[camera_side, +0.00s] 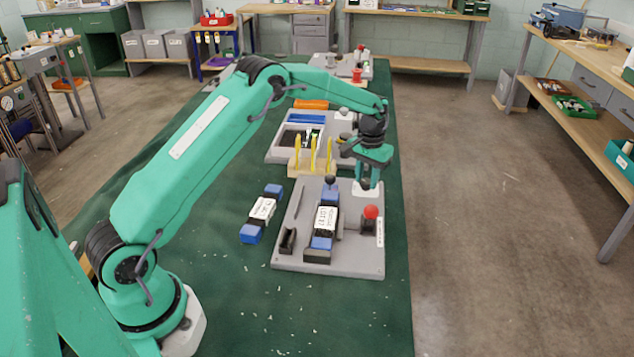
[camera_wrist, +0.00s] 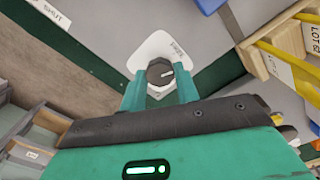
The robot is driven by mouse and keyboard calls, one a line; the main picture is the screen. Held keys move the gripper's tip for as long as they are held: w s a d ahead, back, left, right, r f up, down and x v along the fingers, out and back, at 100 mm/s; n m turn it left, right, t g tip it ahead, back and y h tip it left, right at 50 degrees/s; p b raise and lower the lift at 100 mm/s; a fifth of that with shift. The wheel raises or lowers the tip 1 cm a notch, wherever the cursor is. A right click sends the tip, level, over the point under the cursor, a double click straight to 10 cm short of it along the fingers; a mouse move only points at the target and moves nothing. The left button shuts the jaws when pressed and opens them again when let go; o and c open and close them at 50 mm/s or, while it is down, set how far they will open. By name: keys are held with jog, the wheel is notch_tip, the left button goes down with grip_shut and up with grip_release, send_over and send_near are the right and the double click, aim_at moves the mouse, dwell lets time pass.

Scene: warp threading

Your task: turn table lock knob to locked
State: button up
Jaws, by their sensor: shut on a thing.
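The table lock knob (camera_wrist: 159,73) is a dark, faceted knob with a white pointer line. It sits on a white plate (camera_wrist: 143,52) with small print that I cannot read. The pointer aims to the right in the wrist view, towards the print. My gripper (camera_wrist: 159,86) is shut on the knob, one teal finger on each side. In the side view my gripper (camera_side: 367,180) points down at the back right corner of the grey fixture board, over the white plate (camera_side: 373,191). The knob is hidden by the fingers there.
A wooden rack with yellow tools (camera_side: 313,163) stands close behind.

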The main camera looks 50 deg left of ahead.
aim_at(367, 181)
jog(key=m, duration=1.4)
jog(key=shift+r, duration=0.1)
dwell(0.4)
jog(key=o, duration=1)
jog(key=shift+r, duration=0.1)
notch_tip(367, 181, up, 7)
jog(key=shift+r, duration=0.3)
